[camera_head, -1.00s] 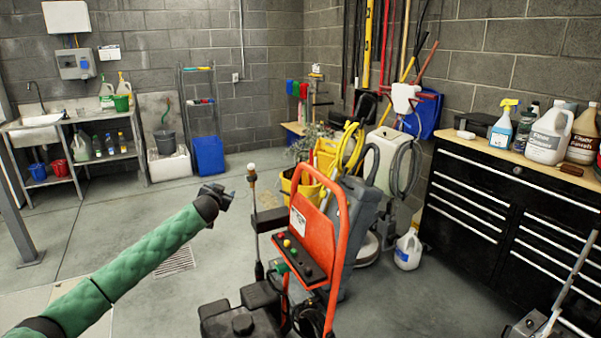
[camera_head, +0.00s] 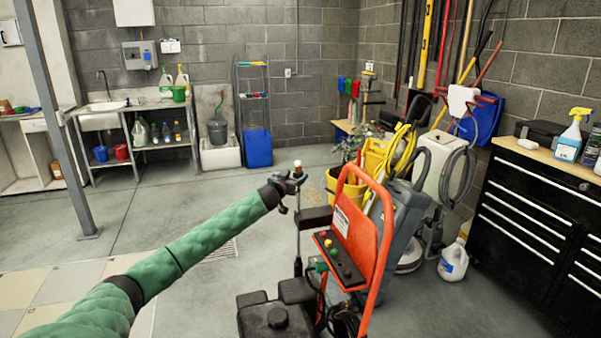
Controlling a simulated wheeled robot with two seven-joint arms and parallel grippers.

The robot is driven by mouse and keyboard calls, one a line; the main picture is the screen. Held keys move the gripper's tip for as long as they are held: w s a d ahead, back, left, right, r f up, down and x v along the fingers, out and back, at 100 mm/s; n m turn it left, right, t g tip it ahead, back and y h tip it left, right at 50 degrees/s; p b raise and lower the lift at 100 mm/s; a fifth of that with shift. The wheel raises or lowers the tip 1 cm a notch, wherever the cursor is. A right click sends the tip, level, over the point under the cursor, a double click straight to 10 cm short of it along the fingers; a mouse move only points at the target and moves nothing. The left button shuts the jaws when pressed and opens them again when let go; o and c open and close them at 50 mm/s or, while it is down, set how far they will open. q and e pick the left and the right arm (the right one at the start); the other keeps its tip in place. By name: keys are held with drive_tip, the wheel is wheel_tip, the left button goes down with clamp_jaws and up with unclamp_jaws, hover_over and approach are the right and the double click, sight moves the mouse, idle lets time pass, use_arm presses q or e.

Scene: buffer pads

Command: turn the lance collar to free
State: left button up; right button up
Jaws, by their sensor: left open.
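The lance (camera_head: 298,236) stands upright beside the orange-framed pressure washer (camera_head: 372,215), with a pale tip (camera_head: 297,163) on top. A small brownish band, which may be the collar (camera_head: 297,171), shows just under the tip. The collar's setting is too small to read. My left gripper (camera_head: 298,188) is dark, at the end of the green-sleeved arm, and open. It overlaps the lance's upper part just below the tip and hides some of it. I cannot tell whether it touches the lance. My right gripper is not in view.
A control panel (camera_head: 338,257) with coloured knobs and a black engine unit (camera_head: 277,318) are close to the lance. A yellow mop bucket (camera_head: 349,190) stands behind. A black tool chest (camera_head: 535,218) fills the right. The floor at left is open around a grey post (camera_head: 57,120).

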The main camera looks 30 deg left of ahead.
sight(301, 172)
use_arm(q)
drive_tip(key=shift+w+a+p, duration=0.2)
drive_tip(key=shift+w+p, duration=0.25)
drive_tip(key=shift+w, duration=1.95)
drive_tip(key=c, duration=1)
